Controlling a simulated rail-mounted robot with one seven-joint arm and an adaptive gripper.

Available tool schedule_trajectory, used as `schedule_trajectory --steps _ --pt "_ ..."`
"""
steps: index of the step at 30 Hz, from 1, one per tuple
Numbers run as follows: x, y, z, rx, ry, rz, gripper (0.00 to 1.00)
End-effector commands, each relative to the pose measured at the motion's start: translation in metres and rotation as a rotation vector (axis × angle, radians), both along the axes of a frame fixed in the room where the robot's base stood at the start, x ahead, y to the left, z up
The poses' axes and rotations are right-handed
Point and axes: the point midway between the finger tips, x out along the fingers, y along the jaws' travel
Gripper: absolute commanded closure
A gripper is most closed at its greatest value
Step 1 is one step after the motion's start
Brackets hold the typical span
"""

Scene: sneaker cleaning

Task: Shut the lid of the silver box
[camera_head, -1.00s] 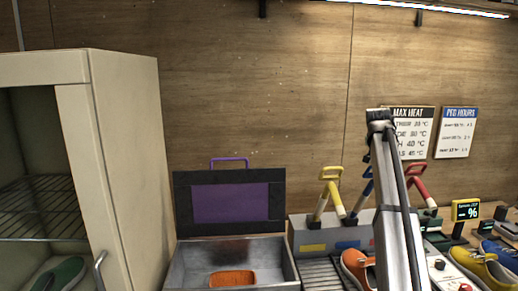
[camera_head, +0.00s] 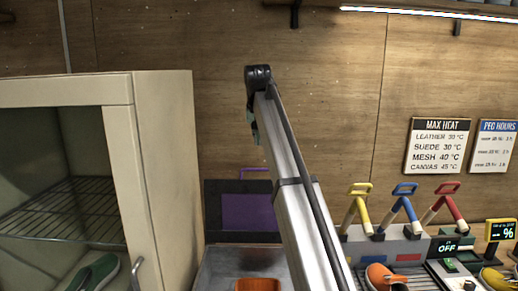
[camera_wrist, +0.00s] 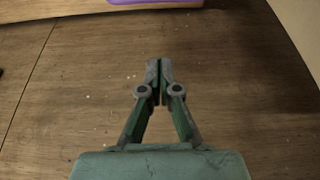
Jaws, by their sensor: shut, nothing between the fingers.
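The silver box (camera_head: 218,270) stands open below, with its lid (camera_head: 213,212) raised upright at the back. The lid has a dark frame, a purple panel (camera_head: 235,213) and a purple handle (camera_head: 256,170) on its top edge. My arm crosses in front of the lid's right part and hides it. My gripper (camera_wrist: 158,66) is shut and empty in the wrist view, over brown wood. A purple strip, seemingly the handle (camera_wrist: 155,2), shows at that view's top edge, apart from the fingertips. In the head view the gripper is mostly hidden behind my arm, above the lid.
An orange thing (camera_head: 257,285) lies in the box. A cream cabinet (camera_head: 168,170) with a wire shelf stands close on the left. On the right are a grey holder (camera_head: 385,250) with yellow, blue and red handled tools, and several shoes.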

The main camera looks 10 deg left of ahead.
Motion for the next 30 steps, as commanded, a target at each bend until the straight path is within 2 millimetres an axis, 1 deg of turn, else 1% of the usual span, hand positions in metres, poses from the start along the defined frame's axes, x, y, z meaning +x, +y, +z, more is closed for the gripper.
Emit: schedule_trajectory --steps 5,16,18,21,25,30 --pt "0.008 -0.001 -0.022 0.0 0.002 -0.002 1.0" --pt "0.035 0.001 -0.087 0.0 0.001 -0.003 1.0" --pt "0.019 -0.001 -0.085 0.001 -0.002 -0.003 1.0" --pt "0.007 -0.002 -0.086 0.001 -0.002 -0.003 1.0" --pt "-0.002 -0.002 -0.087 0.002 -0.002 -0.004 1.0" --pt "-0.005 -0.002 -0.088 0.002 -0.002 -0.004 1.0"
